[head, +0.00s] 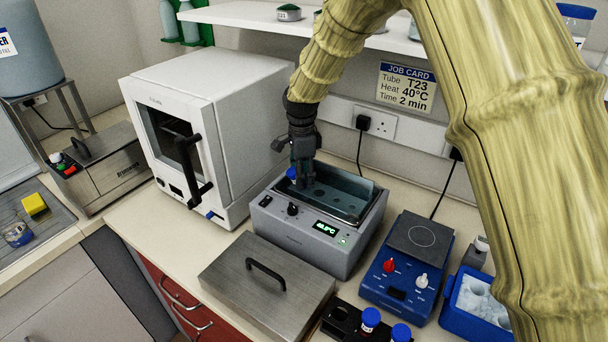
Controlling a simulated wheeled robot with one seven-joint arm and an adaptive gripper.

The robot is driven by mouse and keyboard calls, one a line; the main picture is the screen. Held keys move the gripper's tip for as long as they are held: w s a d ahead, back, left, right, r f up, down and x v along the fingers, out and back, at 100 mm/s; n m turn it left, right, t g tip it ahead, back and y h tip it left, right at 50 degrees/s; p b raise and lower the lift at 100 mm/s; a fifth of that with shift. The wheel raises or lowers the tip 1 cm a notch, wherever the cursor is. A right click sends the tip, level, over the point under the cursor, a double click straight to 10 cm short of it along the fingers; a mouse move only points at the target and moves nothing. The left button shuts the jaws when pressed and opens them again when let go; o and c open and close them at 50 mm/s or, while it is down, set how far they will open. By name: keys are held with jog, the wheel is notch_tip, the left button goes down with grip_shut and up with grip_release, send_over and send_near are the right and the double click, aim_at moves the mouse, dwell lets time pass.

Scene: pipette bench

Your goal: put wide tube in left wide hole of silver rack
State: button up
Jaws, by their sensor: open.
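My gripper (304,168) points down over the left end of the water bath, with its fingers open. A blue-capped tube (292,174) shows only its cap, right beside the fingers. I cannot tell whether the fingers touch it, and its body is hidden. The rack (322,196) inside the bath is a grey-blue metal plate with a row of round holes. The gripper hides part of its left end, including any hole there.
The grey water bath (300,236) shows 40.0 on its display. A white oven (240,95) stands close at left. A metal lid (262,290), a black block (340,318) with blue-capped tubes, a blue stirrer (396,285) and an ice box (470,300) surround it. A shelf hangs above.

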jog(key=shift+w+a, duration=0.1)
jog(key=shift+r, duration=3.7)
